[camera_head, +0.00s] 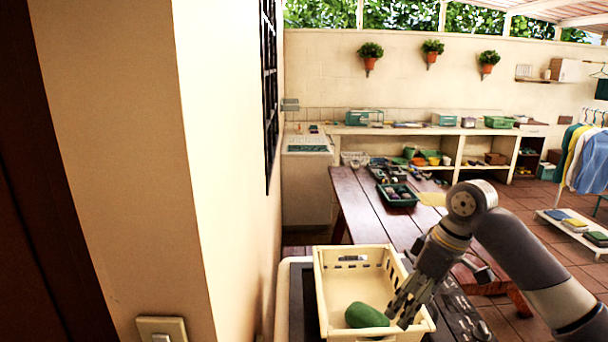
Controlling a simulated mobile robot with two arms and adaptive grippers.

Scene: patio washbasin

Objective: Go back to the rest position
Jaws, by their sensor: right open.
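My right gripper (400,306) reaches in from the right and points down over the right side of a cream crate (333,262). Its fingers are apart with nothing between them. A green rounded object (366,315) lies in the crate, just left of the fingertips; I cannot tell whether they touch it. My left gripper is not in view.
A wall corner (150,150) stands close on the left, with a light switch (162,330). A wooden table (375,205) with a dark green tray (397,195) lies ahead. A clothes rack (585,160) stands at the right. Tiled floor (520,205) is open between them.

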